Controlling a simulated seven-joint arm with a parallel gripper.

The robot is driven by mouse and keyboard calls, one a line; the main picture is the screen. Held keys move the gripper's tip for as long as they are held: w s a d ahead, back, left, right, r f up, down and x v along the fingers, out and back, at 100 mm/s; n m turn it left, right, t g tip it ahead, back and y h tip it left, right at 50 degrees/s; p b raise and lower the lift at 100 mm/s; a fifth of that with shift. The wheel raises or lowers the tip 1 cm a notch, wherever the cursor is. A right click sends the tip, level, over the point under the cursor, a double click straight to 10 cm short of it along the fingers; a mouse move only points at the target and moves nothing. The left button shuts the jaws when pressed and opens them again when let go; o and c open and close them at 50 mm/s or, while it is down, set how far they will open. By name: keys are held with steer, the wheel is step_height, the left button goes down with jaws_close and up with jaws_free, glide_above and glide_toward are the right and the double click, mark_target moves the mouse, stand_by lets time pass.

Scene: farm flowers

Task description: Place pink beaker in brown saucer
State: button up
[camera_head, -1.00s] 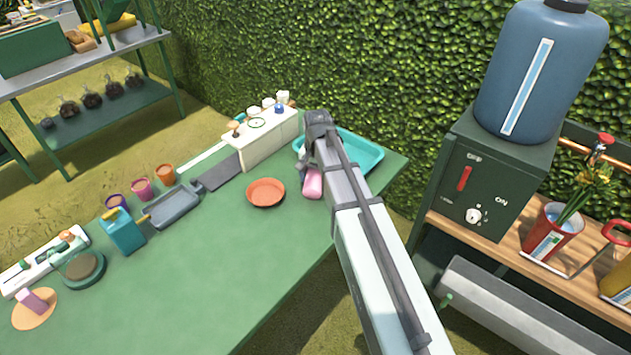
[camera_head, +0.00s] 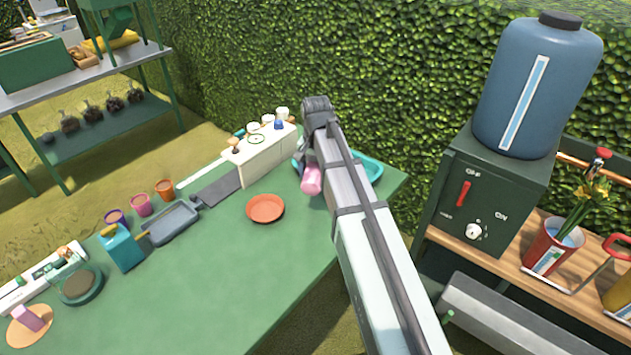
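The brown saucer (camera_head: 265,208) is a round, orange-brown dish lying flat and empty on the green table. The pink beaker (camera_head: 312,181) shows just below the end of my arm, to the right of the saucer and a little farther back. My gripper (camera_head: 309,164) is above the pink beaker, which hangs from it, apparently clear of the table. The fingers are mostly hidden behind my wrist and arm, so the exact grip does not show.
A teal tray (camera_head: 366,168) lies partly behind my arm. A white box (camera_head: 262,156) with small items stands behind the saucer. A grey tray (camera_head: 172,222), small pots and a teal can (camera_head: 122,248) are on the left. The table in front of the saucer is clear.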

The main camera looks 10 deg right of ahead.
steer(key=shift+r, duration=0.4)
steer(key=shift+s+a, duration=0.1)
steer(key=shift+s, duration=0.05)
steer(key=shift+s+a+f+m+t+h, duration=0.4)
steer(key=shift+s+f+m+t, duration=0.1)
steer(key=shift+m+t, duration=0.25)
steer(key=shift+s+a+f+m+t+h, duration=0.2)
steer(key=shift+a+m+t+h, duration=0.25)
steer(key=shift+m+t+h, duration=0.45)
steer(key=shift+a+r+m+t+h, duration=0.1)
steer(key=shift+a+m+t+h, duration=0.35)
steer(key=shift+m+t+h, duration=0.3)
steer(key=s+a+r+m+t+h, duration=0.35)
steer(key=a+r+h, duration=0.35)
steer(key=a+h, duration=0.4)
glide_toward(306, 177)
steer(key=w+f, duration=0.1)
steer(key=w+a+f, duration=0.1)
steer(key=f, duration=0.1)
steer(key=w+a+f, duration=0.1)
steer(key=shift+w+f, duration=0.2)
steer(key=shift+w, duration=0.1)
steer(key=shift+f, duration=0.25)
